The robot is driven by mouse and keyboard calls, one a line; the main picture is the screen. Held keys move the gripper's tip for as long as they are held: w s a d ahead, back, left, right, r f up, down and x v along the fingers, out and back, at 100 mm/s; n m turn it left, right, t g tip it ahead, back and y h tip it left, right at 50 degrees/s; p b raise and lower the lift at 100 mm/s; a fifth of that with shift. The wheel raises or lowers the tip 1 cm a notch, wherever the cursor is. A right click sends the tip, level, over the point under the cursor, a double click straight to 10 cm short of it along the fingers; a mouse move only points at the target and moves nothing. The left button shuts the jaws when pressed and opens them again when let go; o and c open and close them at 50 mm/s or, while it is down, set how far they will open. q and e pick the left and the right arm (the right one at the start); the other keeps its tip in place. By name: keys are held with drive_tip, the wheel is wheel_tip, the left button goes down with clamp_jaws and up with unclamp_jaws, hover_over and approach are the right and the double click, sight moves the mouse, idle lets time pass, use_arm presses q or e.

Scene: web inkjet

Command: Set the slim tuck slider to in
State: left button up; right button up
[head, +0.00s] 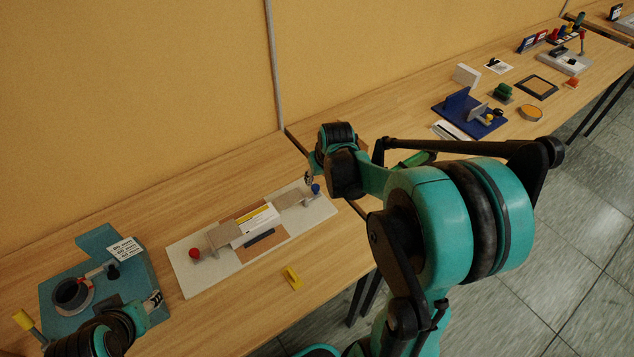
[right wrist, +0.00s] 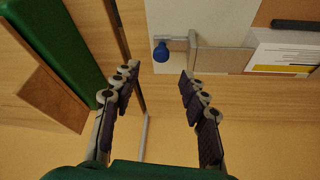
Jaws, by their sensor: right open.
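A pale board (head: 185,268) on the bench carries two beige sliding plates beside a white and yellow printed piece (head: 256,226). The left plate (head: 226,237) has a red knob (head: 194,253); the right plate (head: 293,199) has a blue knob (head: 316,189). Which one is the slim tuck slider I cannot tell. My right gripper (head: 311,181) is at the board's right end, close to the blue knob. In the right wrist view it (right wrist: 157,80) is open and empty, with the blue knob (right wrist: 161,52) beyond its fingertips, apart from them. My left gripper (head: 154,300) is at lower left, its jaws unclear.
A teal fixture (head: 140,275) with a dark cup (head: 72,292) stands left of the board. A yellow piece (head: 292,277) lies in front of the board. A green block (right wrist: 60,50) shows in the right wrist view. A blue stand (head: 470,122) is farther right.

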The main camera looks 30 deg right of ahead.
sight(316, 187)
drive_tip(key=b+x, duration=0.2)
drive_tip(key=x, duration=0.5)
drive_tip(key=shift+a+f, duration=0.1)
